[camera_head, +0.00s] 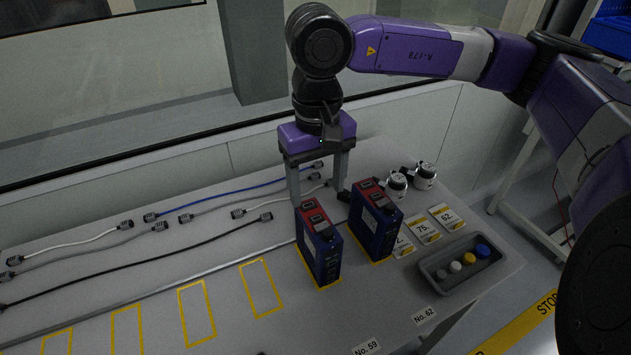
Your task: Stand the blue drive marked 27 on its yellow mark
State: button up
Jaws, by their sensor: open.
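Two blue drives with red tops stand upright on the bench: a left drive (325,258) and a right drive (378,232). Yellow lines show at the base of both. I cannot read a number 27 on either one. Several empty yellow marks (261,288) lie in a row to the left. My gripper (319,195) is open, pointing down at the left drive's upper end. Its left finger ends near that drive's red top, and its right finger comes down close to the gap between the drives. Whether a finger touches a drive cannot be told.
Cables, including a blue one (228,194), lie across the bench's back left. Two silver cylindrical parts (425,178) stand behind the right drive. Number cards (423,231) and a grey tray (436,285) with coloured knobs are at the right.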

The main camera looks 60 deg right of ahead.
aim_at(316, 218)
notch_tip(316, 218, down, 9)
jog(key=b, duration=0.5)
jog(key=shift+f+b, duration=0.6)
jog(key=shift+b, duration=0.5)
jog(key=shift+a, duration=0.1)
jog(key=shift+c, duration=0.4)
grip_shut()
jog(key=shift+r, duration=0.15)
jog(key=shift+r, duration=0.95)
jog(key=shift+p, duration=0.3)
